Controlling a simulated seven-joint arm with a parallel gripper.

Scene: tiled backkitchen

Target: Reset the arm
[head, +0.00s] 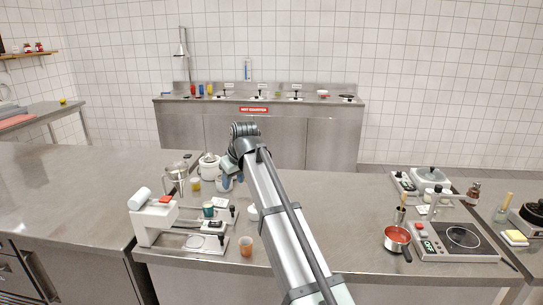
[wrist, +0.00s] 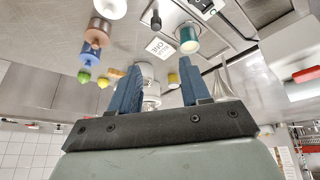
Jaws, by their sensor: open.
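My gripper (head: 227,181) hangs at the end of my raised, bent arm, over the left part of the steel counter (head: 320,208). In the wrist view its two blue fingers stand wide apart (wrist: 159,65), with nothing seen held between them. A white canister (wrist: 150,88) shows between and behind the fingers, apparently apart from them. A teal cup (wrist: 186,40) shows close to the right fingertip; I cannot tell the gap. In the head view the teal cup (head: 208,211) stands in front of the gripper.
A white machine (head: 153,218) stands at the counter's left front, near an orange cup (head: 246,246). A glass jug (head: 176,184) and white pot (head: 209,168) stand behind. At right are a red saucepan (head: 397,236) and a hot plate (head: 463,237). The counter's middle right is clear.

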